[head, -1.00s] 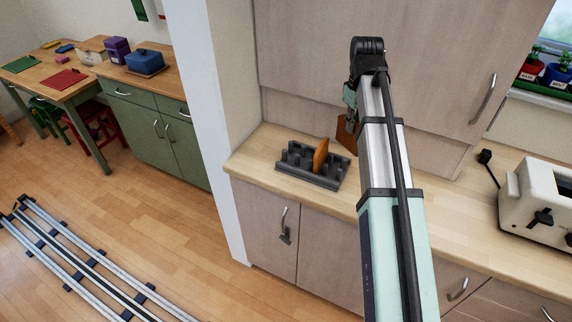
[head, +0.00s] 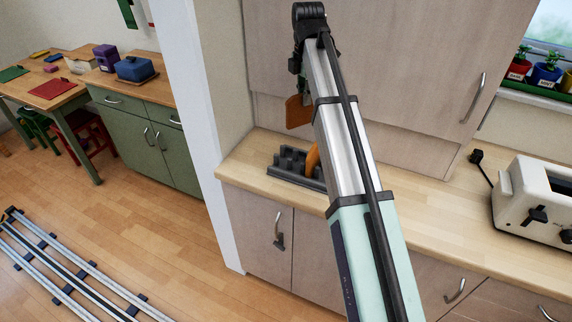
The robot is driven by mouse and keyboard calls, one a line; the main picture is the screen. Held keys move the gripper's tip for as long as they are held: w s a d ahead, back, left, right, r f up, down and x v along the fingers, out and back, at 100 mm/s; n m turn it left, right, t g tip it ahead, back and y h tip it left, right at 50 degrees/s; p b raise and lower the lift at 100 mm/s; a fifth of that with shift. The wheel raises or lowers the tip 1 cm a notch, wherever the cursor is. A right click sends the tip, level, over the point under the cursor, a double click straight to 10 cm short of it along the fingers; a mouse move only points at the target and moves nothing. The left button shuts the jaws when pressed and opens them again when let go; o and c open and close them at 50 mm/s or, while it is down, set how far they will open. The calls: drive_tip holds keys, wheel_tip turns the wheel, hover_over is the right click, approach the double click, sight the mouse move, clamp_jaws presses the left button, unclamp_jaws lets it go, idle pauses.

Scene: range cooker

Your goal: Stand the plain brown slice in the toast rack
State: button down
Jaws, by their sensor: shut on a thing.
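The grey toast rack (head: 290,178) stands on the wooden counter near its left end, partly hidden by my arm. One orange-brown slice (head: 312,157) stands upright in the rack toward its right side, its right part covered by my arm. My gripper (head: 300,92) is mostly hidden behind my arm's wrist. It is shut on a brown slice (head: 297,111), which hangs above the rack, apart from it, in front of the cupboard front. The fingertips do not show clearly.
A cream toaster (head: 535,200) with black levers stands at the right of the counter. A black plug (head: 477,156) lies behind it. Wall cupboards (head: 400,60) rise close behind my arm. A white wall edge (head: 205,130) bounds the counter on the left.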

sight(287, 107)
drive_tip(key=w+a+r+n, duration=0.2)
drive_tip(key=a+n, duration=0.3)
drive_tip(key=n, duration=0.2)
wheel_tip(287, 107, down, 19)
drive_tip(key=p, duration=0.2)
drive_tip(key=shift+s, duration=0.15)
drive_tip(key=shift+f, duration=0.2)
drive_tip(key=c, duration=1.2)
unclamp_jaws()
drive_tip(key=shift+o, duration=0.2)
wheel_tip(287, 107, up, 12)
drive_tip(key=b, duration=0.2)
drive_tip(key=shift+r+b, duration=0.15)
drive_tip(key=shift+b, duration=0.2)
